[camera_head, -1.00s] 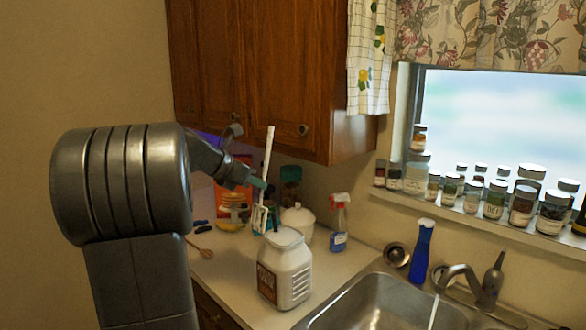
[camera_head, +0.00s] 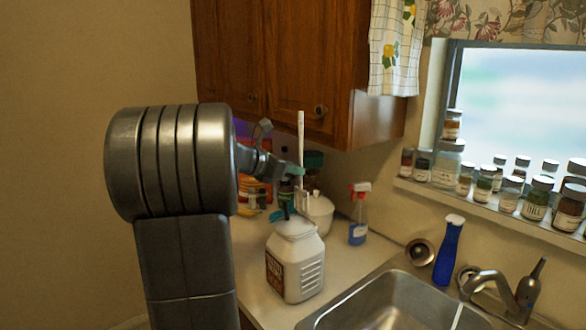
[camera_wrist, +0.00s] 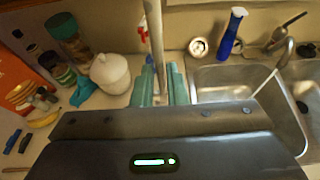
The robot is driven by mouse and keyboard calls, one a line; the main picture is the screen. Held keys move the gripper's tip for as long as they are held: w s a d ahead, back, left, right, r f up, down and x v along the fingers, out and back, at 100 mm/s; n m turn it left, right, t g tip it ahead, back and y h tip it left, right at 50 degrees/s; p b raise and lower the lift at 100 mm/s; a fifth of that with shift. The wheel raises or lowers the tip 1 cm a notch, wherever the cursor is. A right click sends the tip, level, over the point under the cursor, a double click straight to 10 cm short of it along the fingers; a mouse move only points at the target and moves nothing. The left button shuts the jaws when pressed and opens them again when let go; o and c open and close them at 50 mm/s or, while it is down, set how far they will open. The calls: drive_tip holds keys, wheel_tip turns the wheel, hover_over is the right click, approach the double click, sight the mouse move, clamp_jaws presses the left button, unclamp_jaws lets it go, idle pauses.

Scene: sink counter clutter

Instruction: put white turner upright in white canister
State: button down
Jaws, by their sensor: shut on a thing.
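My gripper (camera_head: 297,172) is shut on the white turner (camera_head: 301,135) and holds it nearly upright, handle up. In the wrist view the turner's pale shaft (camera_wrist: 154,35) rises between the teal fingers (camera_wrist: 160,85). The turner's lower end shows edge-on just above or behind the top of the white canister (camera_head: 312,272); I cannot tell if it is inside. The canister is a large white jar with a brown label, upright on the counter near the sink. It is hidden in the wrist view by my gripper body.
A white lidded pot (camera_head: 321,212) stands right behind the canister. A spray bottle (camera_head: 359,215) with a red top is at the back. A blue bottle (camera_head: 448,250) stands behind the sink (camera_head: 385,305). An overhanging wooden cabinet (camera_head: 290,60) is above the back counter.

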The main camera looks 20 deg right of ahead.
sight(298, 186)
drive_tip(key=shift+f+b, duration=1.6)
drive_tip(key=shift+f, duration=0.65)
drive_tip(key=f+b, duration=0.1)
drive_tip(key=f, duration=0.1)
drive_tip(key=f+b, duration=0.2)
drive_tip(key=shift+s+a+f, duration=0.15)
drive_tip(key=shift+s+f, duration=0.05)
drive_tip(key=shift+f+b, duration=0.95)
drive_tip(key=shift+f, duration=0.45)
drive_tip(key=shift+w+d+f+b, duration=0.1)
drive_tip(key=shift+f+b, duration=0.25)
drive_tip(key=shift+f, duration=0.1)
drive_tip(key=shift+w+d+f+b, duration=0.1)
drive_tip(key=shift+f+b, duration=0.2)
drive_tip(key=shift+f, duration=0.15)
drive_tip(key=shift+r, duration=0.1)
